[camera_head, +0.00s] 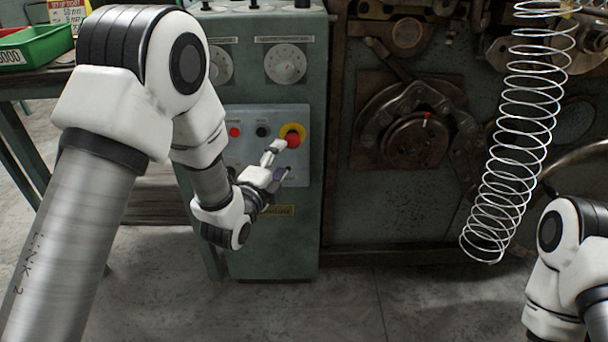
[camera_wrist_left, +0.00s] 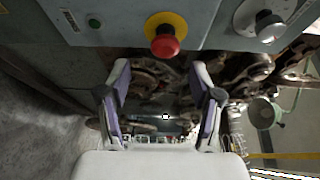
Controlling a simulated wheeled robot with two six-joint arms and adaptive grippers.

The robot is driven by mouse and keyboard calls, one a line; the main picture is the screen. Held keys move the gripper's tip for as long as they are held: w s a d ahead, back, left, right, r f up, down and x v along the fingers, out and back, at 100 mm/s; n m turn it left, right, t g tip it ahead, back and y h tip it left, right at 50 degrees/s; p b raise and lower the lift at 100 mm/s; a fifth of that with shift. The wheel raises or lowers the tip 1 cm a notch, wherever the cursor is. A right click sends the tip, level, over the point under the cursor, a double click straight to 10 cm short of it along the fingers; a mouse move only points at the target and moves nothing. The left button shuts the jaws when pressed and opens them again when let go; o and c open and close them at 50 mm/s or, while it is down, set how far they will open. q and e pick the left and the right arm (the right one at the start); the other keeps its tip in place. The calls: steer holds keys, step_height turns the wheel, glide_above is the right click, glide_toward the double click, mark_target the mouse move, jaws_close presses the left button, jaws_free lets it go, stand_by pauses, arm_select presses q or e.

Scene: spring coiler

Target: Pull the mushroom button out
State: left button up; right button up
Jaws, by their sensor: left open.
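The mushroom button (camera_head: 293,140) is a red knob on a yellow ring, at the right of a light panel on the green control cabinet. In the left wrist view the red mushroom button (camera_wrist_left: 165,46) sits ahead of the fingertips, about midway between them sideways and above them in the picture. My left gripper (camera_head: 281,160) is open and empty, just in front of and below the button. In the left wrist view the two fingers of my left gripper (camera_wrist_left: 161,75) stand wide apart, with no visible contact. My right gripper is out of view; only part of the right arm shows.
The control cabinet (camera_head: 300,240) also carries dials (camera_head: 285,64) above and a small red button (camera_head: 234,132) to the left. A large coiled spring (camera_head: 515,125) hangs at the right by the machine. A green bin (camera_head: 38,46) stands at the far left. The floor in front is clear.

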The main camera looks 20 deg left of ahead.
mark_target(291, 143)
arm_select(q)
steer(key=shift+w+d+r, duration=0.2)
steer(key=shift+w+r, duration=0.2)
steer(key=w, duration=0.7)
steer(key=shift+d+f+b, duration=0.1)
steer(key=shift+d+b, duration=0.15)
steer(key=shift+b, duration=0.15)
steer(key=shift+s, duration=0.1)
steer(key=shift+c, duration=0.3)
